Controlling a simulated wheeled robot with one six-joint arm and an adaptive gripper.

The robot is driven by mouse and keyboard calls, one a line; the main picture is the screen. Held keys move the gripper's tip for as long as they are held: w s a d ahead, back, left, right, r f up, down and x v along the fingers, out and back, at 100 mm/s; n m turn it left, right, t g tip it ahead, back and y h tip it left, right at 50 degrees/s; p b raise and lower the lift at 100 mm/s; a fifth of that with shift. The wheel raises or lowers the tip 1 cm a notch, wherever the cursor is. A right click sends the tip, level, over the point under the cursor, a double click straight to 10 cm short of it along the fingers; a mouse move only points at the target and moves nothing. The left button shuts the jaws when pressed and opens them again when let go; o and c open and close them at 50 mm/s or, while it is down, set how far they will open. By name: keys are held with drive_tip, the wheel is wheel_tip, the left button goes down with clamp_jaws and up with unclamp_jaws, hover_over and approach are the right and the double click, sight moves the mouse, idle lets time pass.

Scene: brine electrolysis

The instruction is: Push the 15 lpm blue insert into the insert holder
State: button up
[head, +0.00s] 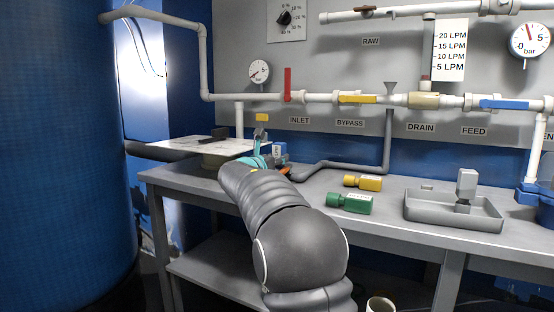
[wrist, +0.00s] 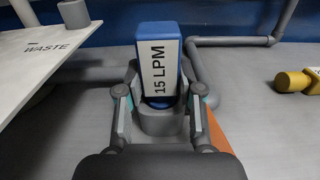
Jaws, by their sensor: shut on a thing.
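The 15 lpm blue insert (wrist: 158,65) stands upright in the wrist view, its white "15 LPM" label facing me. Its blue and white body also shows in the head view (head: 279,152), beyond my arm. My gripper (wrist: 160,104) is shut on the insert low down, one finger on each side. A grey cup-shaped part (wrist: 161,122) sits at the insert's foot, between the fingers, and looks like the insert holder. The insert's lower end is hidden there, so I cannot tell how deep it sits. My arm hides most of this spot in the head view.
A white "WASTE" board (wrist: 45,50) is close on the left. An orange piece (wrist: 220,134) lies by the right finger. Yellow (head: 363,183) and green (head: 349,203) inserts lie on the bench, left of a grey tray (head: 420,207). Pipes run behind.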

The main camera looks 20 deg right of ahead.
drive_tip(key=o, duration=1.2)
drive_tip(key=shift+o, duration=0.2)
drive_tip(key=v, duration=1.2)
drive_tip(key=shift+s+f, duration=0.1)
